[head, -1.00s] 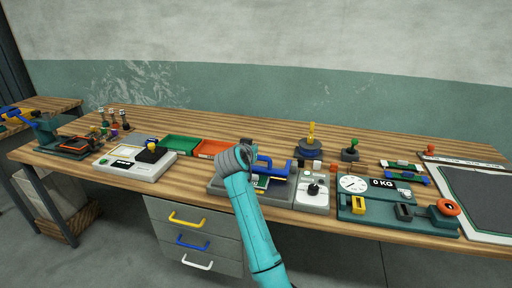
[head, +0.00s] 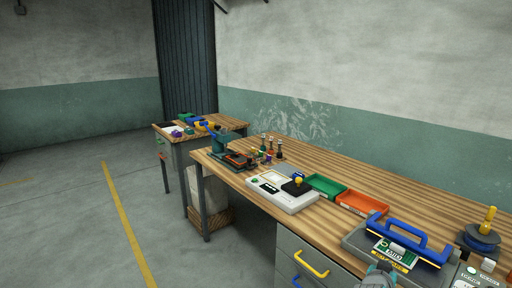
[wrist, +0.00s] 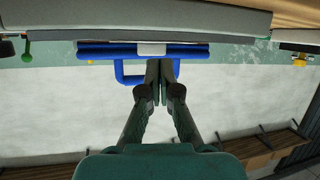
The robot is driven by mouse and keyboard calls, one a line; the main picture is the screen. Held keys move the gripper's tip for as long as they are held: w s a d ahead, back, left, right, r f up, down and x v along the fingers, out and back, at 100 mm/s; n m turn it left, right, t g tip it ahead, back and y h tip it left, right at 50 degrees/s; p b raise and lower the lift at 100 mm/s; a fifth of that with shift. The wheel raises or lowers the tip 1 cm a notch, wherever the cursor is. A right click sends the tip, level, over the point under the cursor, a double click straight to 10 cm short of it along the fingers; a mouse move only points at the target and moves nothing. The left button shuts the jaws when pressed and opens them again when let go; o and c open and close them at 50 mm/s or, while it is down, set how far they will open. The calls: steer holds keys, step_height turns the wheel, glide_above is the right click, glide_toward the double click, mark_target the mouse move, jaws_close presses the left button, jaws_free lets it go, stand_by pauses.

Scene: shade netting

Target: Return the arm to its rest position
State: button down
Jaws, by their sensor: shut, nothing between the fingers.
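My gripper (wrist: 160,65) is shut in the wrist view, its two dark fingers together with nothing between them. Behind the fingertips in that view is the blue handle (wrist: 125,72) of a bench device; I cannot tell the gap between them. The head view shows the same grey device with its blue handle (head: 400,238) at the lower right of the bench. Only a grey-teal piece of my arm (head: 381,274) shows there, at the bottom edge in front of the device. The fingers are not clear in the head view.
The wooden workbench (head: 325,167) holds a white scale-like device (head: 283,196), a green tray (head: 325,186), an orange tray (head: 361,203) and a blue-based knob stand (head: 482,238). Drawers (head: 300,255) are below. A second table (head: 228,123) stands behind. The floor at left is clear.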

steer(key=s+a+f+n+t+y, duration=0.1)
steer(key=s+a+f+n+y, duration=0.1)
steer(key=s+a+f, duration=0.5)
steer(key=s+a+f+n+t+y, duration=0.15)
steer(key=s+f, duration=0.25)
steer(key=s, duration=0.6)
steer(key=s+a+f+n+y, duration=0.2)
steer(key=s+a+f, duration=0.4)
steer(key=s, duration=0.2)
steer(key=s+a+r+n+y, duration=0.1)
steer(key=s+a, duration=0.1)
steer(key=s, duration=0.6)
steer(key=s+a+r+n+y, duration=0.1)
steer(key=s+a+r+y, duration=0.1)
steer(key=s, duration=0.7)
steer(key=s+a+r+t, duration=0.1)
steer(key=s+a+r, duration=0.1)
steer(key=s+r, duration=0.7)
steer(key=s, duration=0.3)
